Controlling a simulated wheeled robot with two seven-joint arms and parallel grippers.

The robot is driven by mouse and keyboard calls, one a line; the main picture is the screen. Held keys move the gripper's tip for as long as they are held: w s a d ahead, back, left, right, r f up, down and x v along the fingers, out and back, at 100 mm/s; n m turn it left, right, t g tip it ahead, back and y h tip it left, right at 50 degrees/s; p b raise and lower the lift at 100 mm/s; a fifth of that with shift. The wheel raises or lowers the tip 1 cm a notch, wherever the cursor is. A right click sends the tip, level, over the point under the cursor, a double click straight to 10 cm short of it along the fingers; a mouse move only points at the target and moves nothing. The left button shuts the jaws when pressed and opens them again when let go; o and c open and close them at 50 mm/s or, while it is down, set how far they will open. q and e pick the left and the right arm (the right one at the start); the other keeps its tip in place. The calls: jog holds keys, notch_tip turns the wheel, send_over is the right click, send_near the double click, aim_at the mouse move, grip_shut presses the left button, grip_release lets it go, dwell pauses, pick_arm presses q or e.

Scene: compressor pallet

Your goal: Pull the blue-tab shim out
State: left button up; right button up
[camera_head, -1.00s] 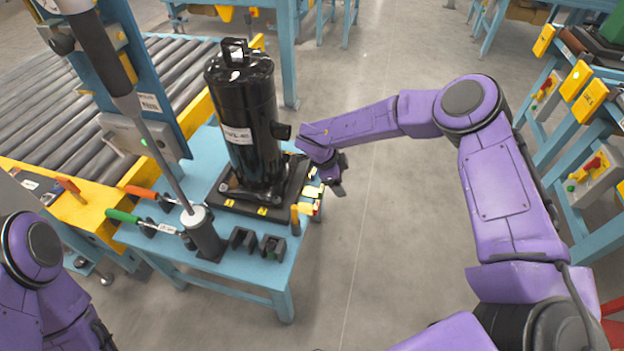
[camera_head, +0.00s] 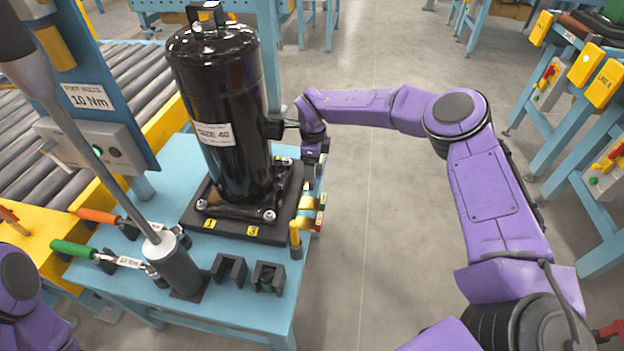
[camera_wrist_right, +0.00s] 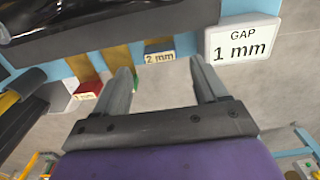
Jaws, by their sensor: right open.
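The blue-tab shim (camera_wrist_right: 160,50), marked 2 mm, shows in the right wrist view at the edge of the black base plate (camera_head: 245,229), ahead of the gap between my fingers. My right gripper (camera_wrist_right: 164,88) is open and empty, with the blue tab apart from both fingers. In the head view my right gripper (camera_head: 313,168) is beside the black compressor (camera_head: 220,110), at the plate's right edge; the blue tab cannot be made out there. A red-tab shim (camera_wrist_right: 89,90) and a green tab (camera_wrist_right: 105,79) lie left of the blue one. My left gripper is out of view.
A GAP 1 mm sign (camera_wrist_right: 241,42) stands close right of the blue tab. The floor right of the table is clear.

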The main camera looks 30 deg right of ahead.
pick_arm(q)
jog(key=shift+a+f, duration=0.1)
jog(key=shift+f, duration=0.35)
pick_arm(e)
notch_tip(320, 180, down, 6)
jog(key=shift+r, duration=0.2)
